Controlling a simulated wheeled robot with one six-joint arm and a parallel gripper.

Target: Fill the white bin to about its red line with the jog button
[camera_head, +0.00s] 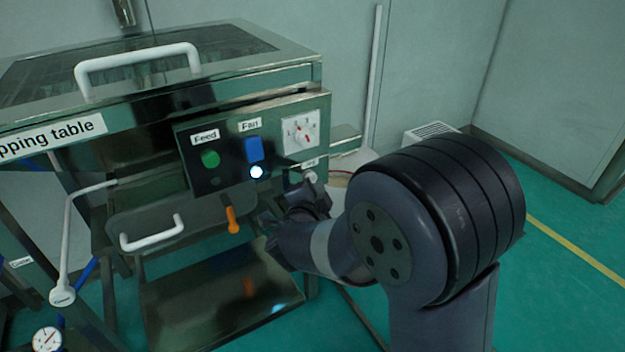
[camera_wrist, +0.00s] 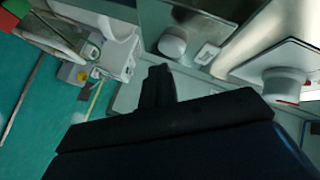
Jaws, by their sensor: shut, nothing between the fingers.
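My gripper (camera_head: 290,205) is in front of the right end of the control panel. In the wrist view its dark fingers (camera_wrist: 158,88) are together with nothing between them. A white round button (camera_head: 310,178), under a small label that seems to read Jog, sits just above and right of the fingertips. In the wrist view a white round button (camera_wrist: 172,43) beside a small label lies beyond the fingers; contact does not show. A pale form with a thin red line (camera_head: 341,177), perhaps the white bin, shows behind my arm. Most of it is hidden, and its fill level does not show.
The panel also has a green Feed button (camera_head: 210,158), a blue button (camera_head: 254,149), a lit lamp (camera_head: 257,172) and a white dial (camera_head: 300,131). An orange lever (camera_head: 232,220) sticks out below. Green floor (camera_head: 560,240) is open at right.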

